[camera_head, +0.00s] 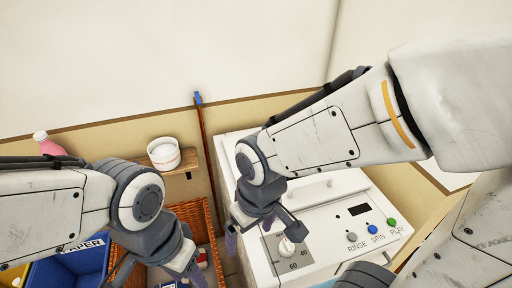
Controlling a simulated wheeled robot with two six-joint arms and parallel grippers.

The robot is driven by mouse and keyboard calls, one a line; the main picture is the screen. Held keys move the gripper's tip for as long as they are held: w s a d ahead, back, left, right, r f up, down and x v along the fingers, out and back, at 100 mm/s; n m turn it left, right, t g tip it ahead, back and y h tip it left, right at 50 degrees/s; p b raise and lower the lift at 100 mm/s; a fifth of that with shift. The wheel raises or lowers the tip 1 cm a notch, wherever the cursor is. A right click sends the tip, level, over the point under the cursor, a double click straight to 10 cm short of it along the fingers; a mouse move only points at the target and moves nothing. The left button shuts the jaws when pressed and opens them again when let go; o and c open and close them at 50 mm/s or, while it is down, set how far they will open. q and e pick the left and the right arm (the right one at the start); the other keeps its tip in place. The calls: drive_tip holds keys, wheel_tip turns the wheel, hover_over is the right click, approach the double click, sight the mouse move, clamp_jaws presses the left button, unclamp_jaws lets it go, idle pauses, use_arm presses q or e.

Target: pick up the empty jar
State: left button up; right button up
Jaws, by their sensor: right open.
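A small white round jar (163,155) stands upright on a wooden wall shelf (187,163) left of centre. Its top rim faces me and its inside looks pale; I cannot make out any contents. My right gripper (250,232) hangs open over the left part of the white washing machine, to the right of the jar and apart from it. My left gripper (193,272) is low in the view, below the jar and over the wicker basket. Its fingers are partly hidden and dark, so their opening is unclear.
The white washing machine (335,195) with knob and buttons fills the right. A wicker basket (205,225), a blue paper bin (62,268) and a pink bottle (48,146) are at left. A thin pole (205,140) with a blue tip stands between shelf and machine.

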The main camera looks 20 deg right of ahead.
drive_tip(key=w+d+m+p, duration=0.1)
drive_tip(key=w+d, duration=0.4)
drive_tip(key=w, duration=0.5)
drive_tip(key=w+d+m+p, duration=0.1)
drive_tip(key=w+d, duration=0.3)
drive_tip(key=w, duration=0.6)
drive_tip(key=w+d+m+g+h+p, duration=0.1)
drive_tip(key=w+d+m, duration=0.2)
drive_tip(key=w, duration=0.7)
drive_tip(key=shift+w+d+f, duration=0.1)
drive_tip(key=shift+d+f, duration=0.05)
drive_tip(key=shift+d, duration=0.5)
drive_tip(key=shift+d+f, duration=0.1)
drive_tip(key=shift+d, duration=0.55)
drive_tip(key=shift+w+f, duration=0.1)
drive_tip(key=shift+f, duration=0.05)
wheel_tip(320, 180, down, 5)
drive_tip(key=shift+p, duration=0.65)
wheel_tip(320, 180, down, 4)
drive_tip(key=shift+w+f+p, duration=0.1)
drive_tip(key=shift+p, duration=0.85)
drive_tip(key=shift+a+f, duration=0.1)
drive_tip(key=shift+f, duration=0.4)
